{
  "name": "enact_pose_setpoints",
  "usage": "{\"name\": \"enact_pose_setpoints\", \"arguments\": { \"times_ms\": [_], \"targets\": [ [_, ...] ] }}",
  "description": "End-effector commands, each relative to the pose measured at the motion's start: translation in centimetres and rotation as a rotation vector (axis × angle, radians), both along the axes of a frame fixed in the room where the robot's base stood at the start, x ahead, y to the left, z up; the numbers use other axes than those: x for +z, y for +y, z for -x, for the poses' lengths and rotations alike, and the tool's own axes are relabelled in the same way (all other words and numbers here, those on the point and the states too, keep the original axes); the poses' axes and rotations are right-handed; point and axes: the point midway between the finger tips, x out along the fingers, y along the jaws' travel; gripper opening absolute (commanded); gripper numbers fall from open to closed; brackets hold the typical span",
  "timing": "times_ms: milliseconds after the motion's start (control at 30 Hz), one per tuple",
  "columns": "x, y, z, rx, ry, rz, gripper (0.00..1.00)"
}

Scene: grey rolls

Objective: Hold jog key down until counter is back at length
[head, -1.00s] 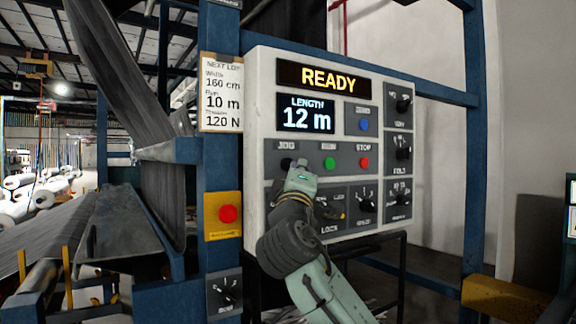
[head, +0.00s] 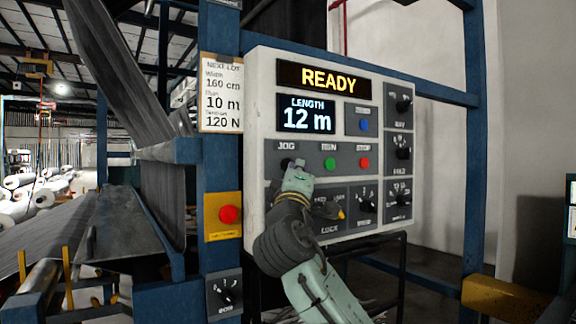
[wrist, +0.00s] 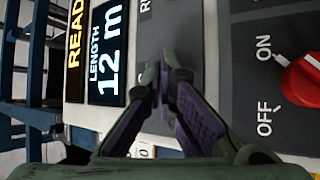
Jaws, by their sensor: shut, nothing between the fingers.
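The control panel (head: 262,190) is a white box with a black status screen (head: 322,79) reading READY. Below it the length counter (head: 306,114) reads 12 m; it also shows sideways in the wrist view (wrist: 107,55). The black jog key (head: 286,162) sits under the JOG label, its lower part hidden by my gripper. My gripper (wrist: 160,75) is shut and empty, with its fingertips together in front of the panel. In the head view it is at the jog key, but I cannot tell whether it touches the key.
The green run button (head: 330,163) and red stop button (head: 364,162) sit right of the jog key. A red button on a yellow plate (head: 228,214) is at the left. A red ON/OFF knob (wrist: 302,80) is close in the wrist view. The lot card (head: 221,92) reads 10 m.

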Motion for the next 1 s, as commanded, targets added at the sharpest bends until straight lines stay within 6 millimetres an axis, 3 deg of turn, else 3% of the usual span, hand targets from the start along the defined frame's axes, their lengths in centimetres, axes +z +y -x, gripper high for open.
{"name": "enact_pose_setpoints", "arguments": {
  "times_ms": [1000],
  "targets": [
    [0.01,0.54,-0.69,0.001,0.000,0.000,0.00]
  ]
}}
